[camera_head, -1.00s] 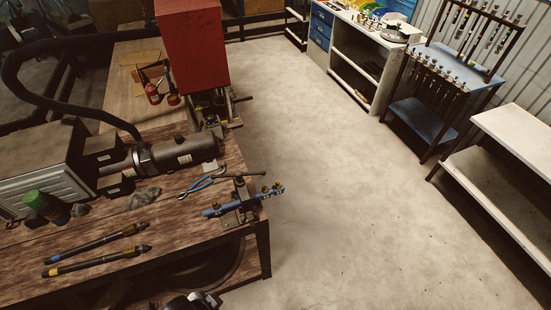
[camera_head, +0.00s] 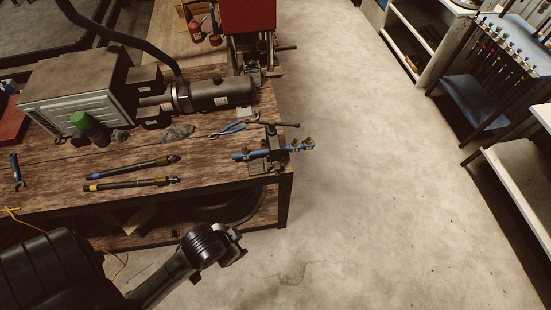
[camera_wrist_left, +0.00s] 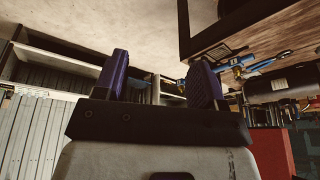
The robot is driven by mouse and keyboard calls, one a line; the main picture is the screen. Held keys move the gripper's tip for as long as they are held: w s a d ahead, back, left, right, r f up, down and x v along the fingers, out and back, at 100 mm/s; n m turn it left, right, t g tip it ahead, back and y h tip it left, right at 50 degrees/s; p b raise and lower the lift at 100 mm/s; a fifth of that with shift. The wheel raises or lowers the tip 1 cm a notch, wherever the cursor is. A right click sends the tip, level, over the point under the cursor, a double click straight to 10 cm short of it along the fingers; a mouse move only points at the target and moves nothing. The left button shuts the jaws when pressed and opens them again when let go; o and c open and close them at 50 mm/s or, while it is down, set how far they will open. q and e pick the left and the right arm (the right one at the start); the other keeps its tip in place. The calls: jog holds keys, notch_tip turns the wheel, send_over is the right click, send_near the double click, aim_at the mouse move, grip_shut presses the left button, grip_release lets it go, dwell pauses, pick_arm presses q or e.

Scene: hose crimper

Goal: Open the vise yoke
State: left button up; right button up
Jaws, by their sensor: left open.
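The vise (camera_head: 268,153) is a small dark metal fixture bolted at the right front corner of the wooden bench, with a blue bar with brass fittings (camera_head: 300,145) lying through it. A dark handle rod (camera_head: 287,124) extends to the right above it; whether the yoke is open or closed is too small to tell. My left gripper (camera_head: 236,245) is in front of the bench, below and apart from the vise. In the left wrist view its two purple-padded fingers (camera_wrist_left: 160,72) are spread and empty, with a blue part of the vise area (camera_wrist_left: 238,66) beyond. My right gripper is out of view.
A red machine (camera_head: 247,15) stands behind. The concrete floor right of the bench is clear.

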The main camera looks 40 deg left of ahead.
pick_arm(q)
jog(key=w+d+f+t+b, duration=0.25)
jog(key=w+f+b, duration=0.45)
jog(key=w+b, duration=0.5)
jog(key=n+t+y+b, duration=0.5)
jog(key=n+y+b, duration=0.4)
jog(key=n+y, duration=0.4)
send_near(276, 153)
jog(key=shift+m+y, duration=0.3)
jog(key=shift+y, duration=0.4)
jog(key=p+x, duration=0.1)
jog(key=x, duration=0.5)
jog(key=p+x, duration=0.1)
jog(key=x, duration=0.2)
jog(key=shift+w+f+p, duration=0.3)
jog(key=shift+x, duration=0.85)
